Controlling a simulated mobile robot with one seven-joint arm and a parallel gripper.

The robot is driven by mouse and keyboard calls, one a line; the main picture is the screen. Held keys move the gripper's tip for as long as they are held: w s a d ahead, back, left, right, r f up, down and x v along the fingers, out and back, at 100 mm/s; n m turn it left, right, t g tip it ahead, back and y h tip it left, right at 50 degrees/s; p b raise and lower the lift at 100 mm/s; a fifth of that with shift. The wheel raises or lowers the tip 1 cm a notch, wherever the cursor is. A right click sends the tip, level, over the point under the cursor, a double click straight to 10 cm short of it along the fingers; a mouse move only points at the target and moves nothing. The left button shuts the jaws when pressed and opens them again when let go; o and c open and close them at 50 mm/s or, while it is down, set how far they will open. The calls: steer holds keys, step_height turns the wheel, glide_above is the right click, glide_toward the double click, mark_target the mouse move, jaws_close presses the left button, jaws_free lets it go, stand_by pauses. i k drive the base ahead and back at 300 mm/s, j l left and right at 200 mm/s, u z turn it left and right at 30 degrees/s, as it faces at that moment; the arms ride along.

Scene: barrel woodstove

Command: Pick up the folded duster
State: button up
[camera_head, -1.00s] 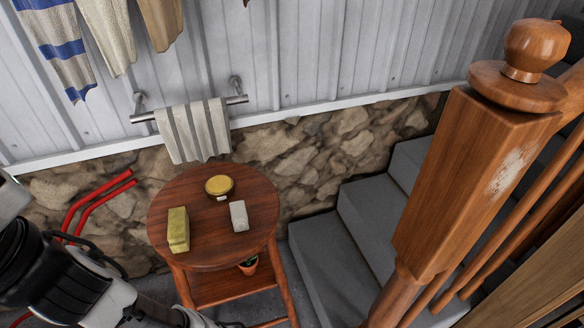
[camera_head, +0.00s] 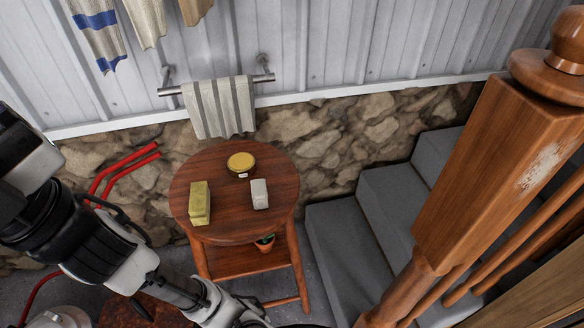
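A yellow-green block-shaped item (camera_head: 200,203), which looks like the folded duster, lies on the left part of the round wooden table (camera_head: 232,229). My arm comes in from the left and runs down to the bottom edge, in front of the table and to the left of it. The fingers of my gripper do not show; the end of the arm is cut off by the bottom edge. Nothing covers the yellow-green item.
A round yellow tin (camera_head: 241,162) and a small pale block (camera_head: 259,194) share the tabletop. A striped towel (camera_head: 219,108) hangs on a rail behind. A potted plant (camera_head: 265,243) sits beneath. Grey stairs (camera_head: 345,248) and a wooden newel post (camera_head: 480,190) stand right.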

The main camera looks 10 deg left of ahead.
mark_target(199, 206)
steer(key=l+u, duration=0.7)
steer(key=u, duration=0.15)
steer(key=k+l+u, duration=0.15)
steer(key=l+u, duration=0.25)
steer(key=j, duration=0.05)
